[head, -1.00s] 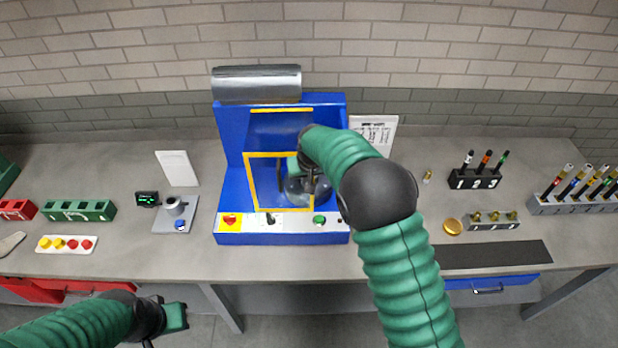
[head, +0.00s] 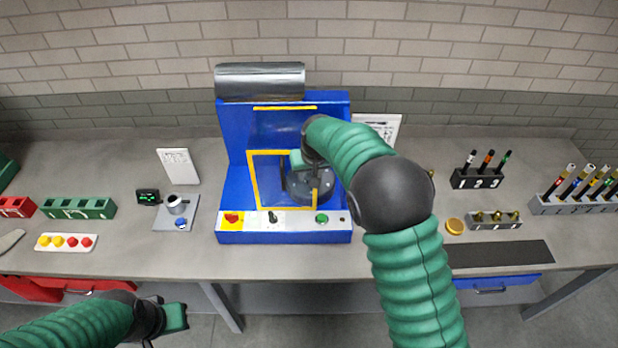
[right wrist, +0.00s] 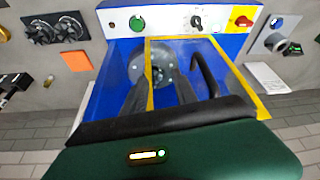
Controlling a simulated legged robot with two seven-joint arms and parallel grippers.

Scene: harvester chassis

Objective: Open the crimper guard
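The blue crimper (head: 230,200) stands in the middle of the bench. Its guard is a yellow-framed panel (head: 253,182) on the front, with a black bar handle (right wrist: 206,76). I cannot tell whether the guard is slightly ajar. A round grey part (right wrist: 150,65) shows behind it. My right gripper (right wrist: 158,82) is at the guard, its fingers apart, and in the right wrist view one guard frame bar runs between them. The handle is beside the fingers, not between them. My left gripper (head: 174,317) hangs below the bench front at lower left; its fingers are unclear.
The crimper's front panel has a red button on yellow (head: 232,218), a black switch (head: 273,217) and a green button (head: 321,218). A grey plate with a cup (head: 176,206) lies left. A numbered marker rack (head: 476,180) stands right.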

